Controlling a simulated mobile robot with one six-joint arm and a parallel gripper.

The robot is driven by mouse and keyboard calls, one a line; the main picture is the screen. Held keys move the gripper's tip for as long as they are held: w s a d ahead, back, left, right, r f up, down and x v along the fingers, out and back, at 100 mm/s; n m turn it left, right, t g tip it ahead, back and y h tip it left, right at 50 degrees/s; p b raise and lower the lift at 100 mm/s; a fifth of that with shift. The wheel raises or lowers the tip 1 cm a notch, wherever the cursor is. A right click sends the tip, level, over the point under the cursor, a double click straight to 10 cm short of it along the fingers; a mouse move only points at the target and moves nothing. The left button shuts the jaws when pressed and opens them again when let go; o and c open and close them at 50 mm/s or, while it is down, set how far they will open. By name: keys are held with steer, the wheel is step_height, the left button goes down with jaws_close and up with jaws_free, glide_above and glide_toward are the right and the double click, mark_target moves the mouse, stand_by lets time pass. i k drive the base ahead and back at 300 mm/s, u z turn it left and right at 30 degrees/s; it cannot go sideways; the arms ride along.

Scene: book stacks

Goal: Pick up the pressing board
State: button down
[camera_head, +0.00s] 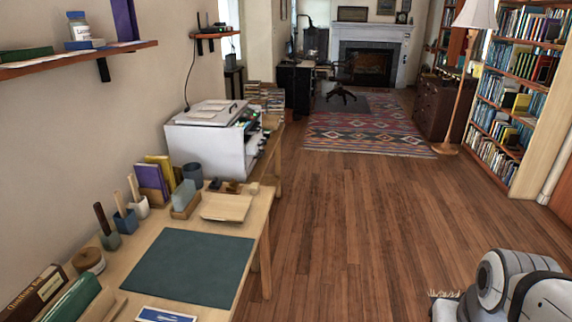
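A flat pale wooden board (227,207) lies on the wooden worktable, just beyond the dark green mat and near the table's right edge. It looks like the pressing board. Another pale wooden piece (98,306) lies at the lower left beside books, partly cut off by the frame; I cannot tell whether it is also a board. White and grey links of my arm show at the lower right, over the floor and well apart from the table. My gripper cannot be made out in this view.
On the worktable are a green mat (190,266), a white printer (214,138), tool holders (125,222) and a blue-and-white card (165,315). A wall shelf (76,59) overhangs at left. Bookshelves (515,80) stand at right. The wooden floor (345,220) is clear.

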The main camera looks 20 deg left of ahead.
mark_target(223, 206)
steer(key=z, duration=0.05)
steer(key=i, duration=2.25)
steer(key=u, duration=3.3)
steer(key=i, duration=1)
steer(key=z, duration=0.1)
